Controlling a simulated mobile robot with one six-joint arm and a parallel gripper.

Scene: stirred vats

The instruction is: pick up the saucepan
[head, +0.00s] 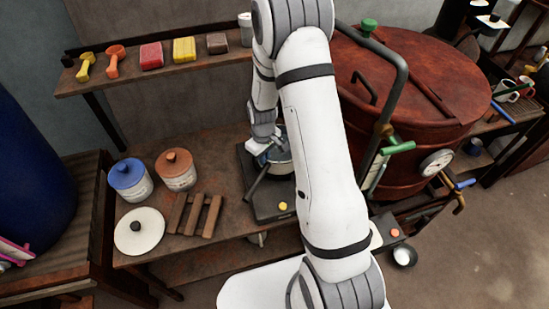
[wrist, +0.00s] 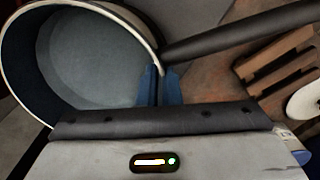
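The saucepan (wrist: 90,60) has a pale rim, a blue-grey inside and a long dark handle (wrist: 240,35) running to the upper right in the wrist view. In the head view the saucepan (head: 284,165) is at the dark hot plate (head: 277,205), partly hidden by my arm. My gripper (wrist: 161,75) has its two blue fingers close together at the rim beside the handle's root. One finger is inside the pan and one outside, with the wall pinched between them. My gripper also shows in the head view (head: 266,150). I cannot tell whether the pan's base touches the plate.
A blue-lidded jar (head: 131,181), a brown-lidded jar (head: 176,171), a white round lid (head: 139,231) and a wooden trivet (head: 195,214) stand left of the plate. A shelf (head: 130,70) runs behind. A large red-brown vat (head: 420,80) with pipes stands right.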

